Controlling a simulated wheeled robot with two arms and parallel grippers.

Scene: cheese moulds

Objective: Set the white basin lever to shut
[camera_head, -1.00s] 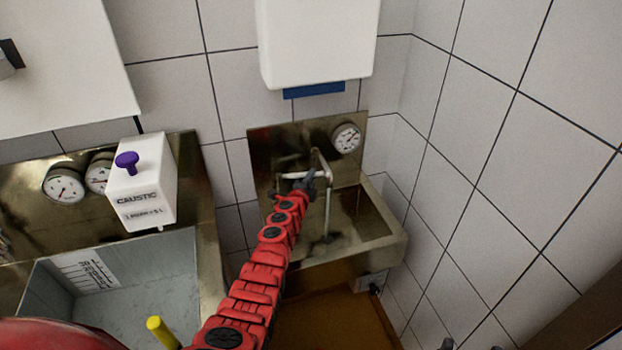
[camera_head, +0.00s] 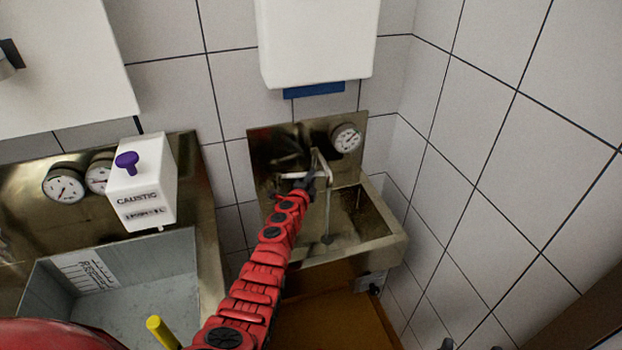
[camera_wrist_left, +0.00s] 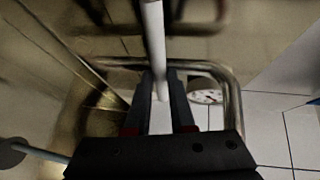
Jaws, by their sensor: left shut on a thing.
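The steel basin (camera_head: 392,240) hangs on the back wall, with a bent metal spout (camera_head: 328,205) over its bowl. The white lever (camera_head: 289,176) shows as a short pale bar left of the spout, partly hidden by my left gripper (camera_head: 308,181). In the left wrist view the white lever (camera_wrist_left: 154,50) runs between the two dark fingers of my left gripper (camera_wrist_left: 160,88), which are shut on it. The spout (camera_wrist_left: 236,100) arches close behind the fingers. Small dark tips at the bottom edge of the head view may be my right gripper (camera_head: 470,346); their opening is unclear.
A round gauge (camera_head: 346,138) sits on the basin's backplate. A white dispenser (camera_head: 318,45) with a blue bottom hangs above. To the left are a CAUSTIC box (camera_head: 143,185) with a purple knob and a grey sink (camera_head: 150,265). A tiled wall (camera_head: 480,180) closes the right side.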

